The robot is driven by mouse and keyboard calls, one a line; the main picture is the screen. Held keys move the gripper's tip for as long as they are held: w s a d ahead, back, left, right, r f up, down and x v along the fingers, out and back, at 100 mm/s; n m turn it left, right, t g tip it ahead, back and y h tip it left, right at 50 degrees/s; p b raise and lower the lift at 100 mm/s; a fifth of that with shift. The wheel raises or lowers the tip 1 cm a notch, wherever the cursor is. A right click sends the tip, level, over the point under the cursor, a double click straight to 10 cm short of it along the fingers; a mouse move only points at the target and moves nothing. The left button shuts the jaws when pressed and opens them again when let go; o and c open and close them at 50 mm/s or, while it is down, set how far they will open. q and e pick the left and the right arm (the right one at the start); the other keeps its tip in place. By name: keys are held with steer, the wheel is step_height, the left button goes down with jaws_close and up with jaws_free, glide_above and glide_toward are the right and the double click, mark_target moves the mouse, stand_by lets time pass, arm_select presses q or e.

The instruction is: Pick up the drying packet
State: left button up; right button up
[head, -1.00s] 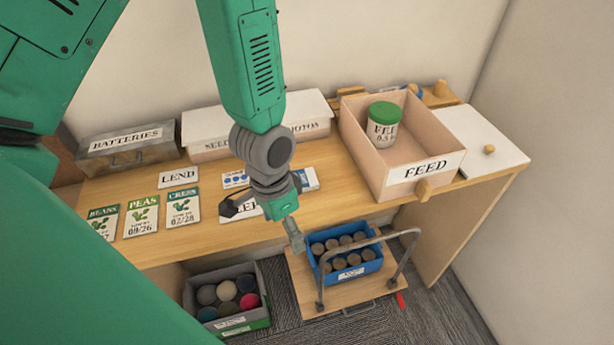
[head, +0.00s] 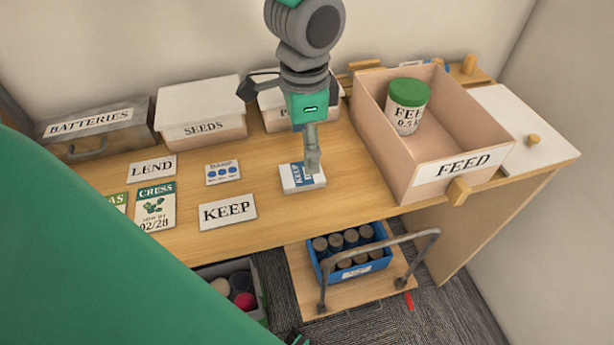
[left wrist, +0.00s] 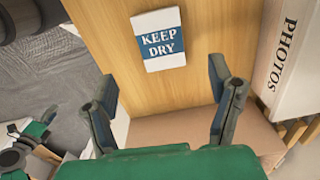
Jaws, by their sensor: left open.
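The drying packet (head: 291,181) is a small white and blue packet marked KEEP DRY, lying on the wooden bench top. In the left wrist view the packet (left wrist: 165,62) lies face up beyond the fingertips, roughly centred between them. My left gripper (head: 312,164) comes down from above over the packet and hides part of it in the head view. In the left wrist view the left gripper (left wrist: 163,82) has its two fingers wide apart with nothing between them. I cannot tell the exact height of the fingertips above the packet.
Nearby lie a KEEP card (head: 228,212), a blister pack (head: 223,173) and a LEND card (head: 152,168). The FEED box (head: 432,195) with a green-lidded jar (head: 407,105) stands right. The SEEDS box (head: 203,110) and PHOTOS box (head: 275,113) stand behind. Bare wood surrounds the packet.

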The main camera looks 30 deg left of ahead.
mark_target(300, 173)
arm_select(q)
steer(key=f, duration=0.1)
steer(key=a+f, duration=0.1)
steer(key=f, duration=0.1)
steer(key=shift+a+f, duration=0.35)
steer(key=shift+f, duration=0.05)
steer(key=f, duration=0.3)
steer(key=shift+s+d+f+b, duration=0.1)
steer(key=shift+d+f+b, duration=0.2)
steer(key=shift+d+b, duration=0.1)
steer(key=shift+d+f, duration=0.15)
steer(key=shift+d, duration=0.4)
steer(key=shift+a, duration=0.2)
steer(key=c, duration=0.9)
steer(key=shift+a, duration=0.2)
steer(key=c, duration=0.3)
steer(key=shift+s+a, duration=0.1)
steer(key=shift+a, duration=0.1)
steer(key=shift+c, duration=0.2)
